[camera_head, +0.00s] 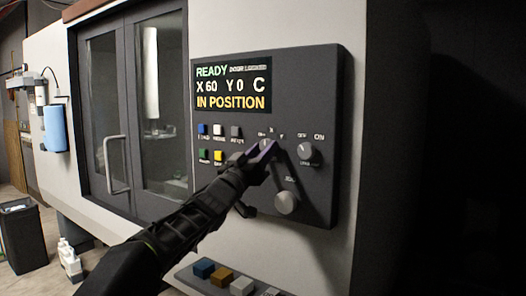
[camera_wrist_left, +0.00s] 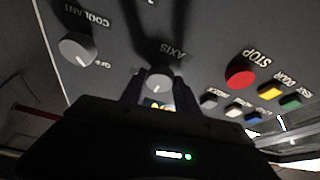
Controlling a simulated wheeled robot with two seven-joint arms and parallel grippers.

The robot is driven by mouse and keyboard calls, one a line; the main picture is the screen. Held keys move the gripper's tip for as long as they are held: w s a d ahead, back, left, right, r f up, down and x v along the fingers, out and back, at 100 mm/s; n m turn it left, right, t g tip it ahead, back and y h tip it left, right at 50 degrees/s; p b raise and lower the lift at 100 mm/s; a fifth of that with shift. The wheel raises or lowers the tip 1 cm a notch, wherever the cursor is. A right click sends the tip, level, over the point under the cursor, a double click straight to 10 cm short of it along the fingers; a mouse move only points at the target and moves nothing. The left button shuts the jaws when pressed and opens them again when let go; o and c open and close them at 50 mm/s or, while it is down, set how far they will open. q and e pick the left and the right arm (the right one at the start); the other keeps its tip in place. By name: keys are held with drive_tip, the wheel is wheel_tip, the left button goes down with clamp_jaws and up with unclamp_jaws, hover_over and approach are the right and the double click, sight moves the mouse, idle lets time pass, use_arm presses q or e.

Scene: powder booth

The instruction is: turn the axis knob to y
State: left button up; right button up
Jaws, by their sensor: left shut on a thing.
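The axis knob (camera_head: 266,146) is a grey dial on the dark control panel, with small marks, X and Y among them, above it. In the left wrist view the knob (camera_wrist_left: 158,82) sits between my two fingers, below the AXIS label. My left gripper (camera_head: 265,151) is shut on this knob and partly covers it in the head view. I cannot read its pointer direction clearly. The display (camera_head: 233,86) reads READY, X 60, Y 0, C and IN POSITION. My right gripper is not in view.
The coolant knob (camera_head: 306,151) is close on the right, and a larger knob (camera_head: 286,202) is below. The red STOP button (camera_wrist_left: 241,75) and several coloured buttons (camera_wrist_left: 271,89) are near my fingers. The machine door (camera_head: 130,105) is at left.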

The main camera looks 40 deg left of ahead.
use_arm(q)
clamp_jaws()
drive_tip(key=shift+m+h+p, duration=0.3)
drive_tip(key=shift+m+h, duration=0.1)
drive_tip(key=shift+m, duration=0.1)
drive_tip(key=m+h+p, duration=0.1)
drive_tip(key=m, duration=0.2)
drive_tip(key=m+h+p, duration=0.1)
drive_tip(key=m+h, duration=0.1)
drive_tip(key=m, duration=0.1)
drive_tip(key=shift+a+r+p, duration=0.15)
drive_tip(key=shift+p, duration=0.2)
drive_tip(key=m+h+p, duration=0.1)
drive_tip(key=m, duration=0.2)
drive_tip(key=m+g+h+p, duration=0.1)
drive_tip(key=m+h+p, duration=0.1)
drive_tip(key=m, duration=0.2)
drive_tip(key=shift+a+m, duration=0.1)
drive_tip(key=shift+m, duration=0.2)
drive_tip(key=shift+h, duration=0.4)
drive_tip(key=o, duration=0.6)
unclamp_jaws()
drive_tip(key=shift+o, duration=0.2)
drive_tip(key=shift+s, duration=0.1)
